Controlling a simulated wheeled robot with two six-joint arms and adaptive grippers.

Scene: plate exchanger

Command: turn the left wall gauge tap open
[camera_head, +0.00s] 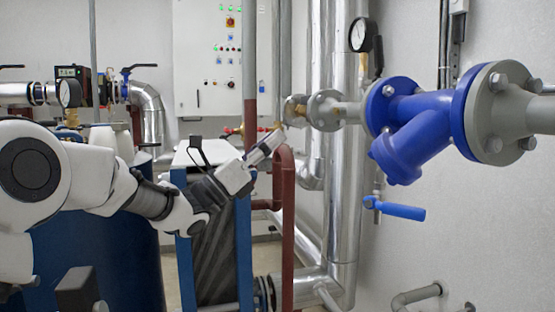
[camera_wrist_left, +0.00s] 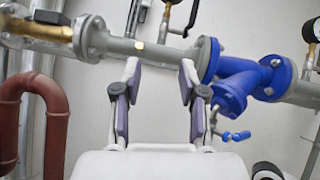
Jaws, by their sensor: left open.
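The left wall gauge (camera_head: 359,35) has a round white dial and a black rim, high above the grey pipe. A narrow black lever, seemingly its tap handle (camera_head: 378,54), stands nearly upright beside it. In the left wrist view the tap's black lever (camera_wrist_left: 192,17) rises above the pipe at the top edge, with the gauge mostly cut off. My left gripper (camera_head: 272,143) is open and empty, lower and to the left of the gauge. In the left wrist view its fingers (camera_wrist_left: 158,82) point up at the grey pipe; contact cannot be told. My right gripper is not in view.
A blue strainer (camera_head: 420,120) with grey flanges sits on the pipe, with a blue-handled drain tap (camera_head: 400,210) below. A brown pipe (camera_head: 285,205) rises close to the left gripper. A second gauge (camera_wrist_left: 312,28) is at right in the wrist view.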

